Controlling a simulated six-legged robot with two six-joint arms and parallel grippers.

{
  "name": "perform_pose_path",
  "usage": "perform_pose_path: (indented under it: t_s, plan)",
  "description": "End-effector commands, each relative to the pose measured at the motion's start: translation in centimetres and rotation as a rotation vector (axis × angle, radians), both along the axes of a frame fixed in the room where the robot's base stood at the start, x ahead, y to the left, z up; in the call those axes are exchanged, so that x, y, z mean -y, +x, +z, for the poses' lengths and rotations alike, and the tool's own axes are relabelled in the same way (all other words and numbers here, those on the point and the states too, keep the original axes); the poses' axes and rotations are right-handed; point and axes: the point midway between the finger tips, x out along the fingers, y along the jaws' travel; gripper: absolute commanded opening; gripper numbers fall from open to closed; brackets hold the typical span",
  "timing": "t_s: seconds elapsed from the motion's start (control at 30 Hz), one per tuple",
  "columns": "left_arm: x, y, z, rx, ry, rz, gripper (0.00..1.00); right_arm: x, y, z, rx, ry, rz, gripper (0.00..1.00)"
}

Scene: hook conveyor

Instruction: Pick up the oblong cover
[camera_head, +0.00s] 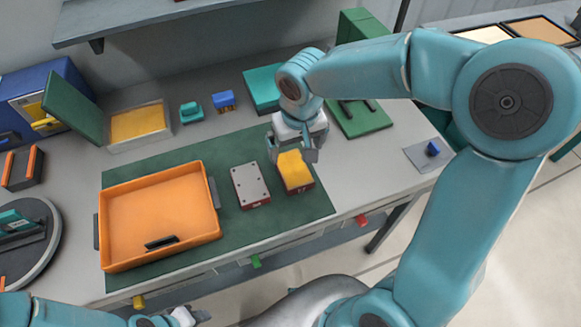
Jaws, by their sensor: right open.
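A yellow block-like piece (294,167) sits on a dark red base on the green mat (240,149). To its left lies a grey oblong plate with small holes (250,182), on a similar red base. I cannot tell for sure which of the two is the oblong cover. My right gripper (291,154) is open, pointing down just over the far end of the yellow piece; whether it touches is unclear. My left gripper (187,317) is only partly in view at the bottom edge, and its jaws are not clear.
An orange tray (160,212) with dark side handles takes up the mat's left part. Behind stand a yellow-filled box (138,124), small teal (191,112) and blue (223,101) parts and a green stand (358,118). A round dark turntable (45,243) is at the left.

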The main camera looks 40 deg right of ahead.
Motion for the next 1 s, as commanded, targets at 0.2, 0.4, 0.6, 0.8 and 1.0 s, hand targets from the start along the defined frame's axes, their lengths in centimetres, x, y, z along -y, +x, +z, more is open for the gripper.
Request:
perform_pose_path:
  t_s: [0.2, 0.4, 0.6, 0.8, 1.0]
  plan:
    - [0.0, 0.0, 0.1, 0.001, 0.0, 0.0, 0.43, 0.0, 0.4, -3.7, -0.002, 0.0, 0.002, 1.0]
    - [0.0, 0.0, 0.4, 0.0, 0.0, 0.0, 0.43, 0.0, 0.9, -5.2, -0.003, 0.001, 0.003, 1.0]
    - [0.0, 0.0, 0.9, 0.001, 0.0, 0.0, 0.43, 0.2, 1.5, -8.5, -0.004, 0.001, 0.005, 1.0]
    - [0.0, 0.0, 0.9, 0.0, 0.0, 0.0, 0.43, 0.2, 1.8, -9.5, 0.0, 0.001, 0.005, 1.0]
    - [0.0, 0.0, 0.9, 0.0, 0.0, 0.0, 0.43, 0.2, 1.8, -9.5, 0.0, 0.001, 0.005, 0.8]
